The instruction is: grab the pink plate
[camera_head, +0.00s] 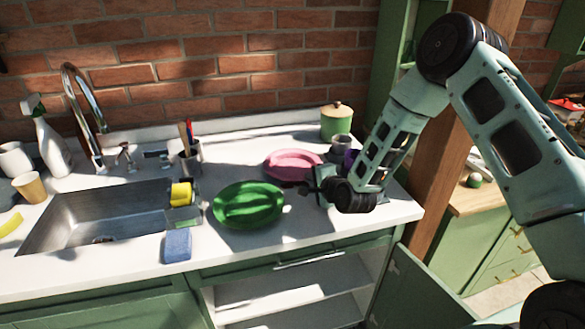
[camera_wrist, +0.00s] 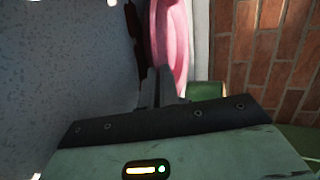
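The pink plate (camera_head: 292,162) lies on the white counter behind and slightly above my gripper in the head view. In the wrist view the pink plate (camera_wrist: 178,45) shows edge-on at the top centre, just beyond the fingers. My gripper (camera_head: 290,186) is low over the counter at the near side of the plate, with its dark fingers pointing left. In the wrist view my gripper (camera_wrist: 160,75) has its fingers near the plate's rim. I cannot tell whether they touch it, or how wide they are apart.
A green plate (camera_head: 248,205) lies just left and in front of my gripper. A purple item (camera_head: 350,158), a grey cup (camera_head: 341,145) and a lidded green pot (camera_head: 336,121) stand behind my wrist. A utensil cup (camera_head: 190,160) and the sink (camera_head: 100,220) are to the left.

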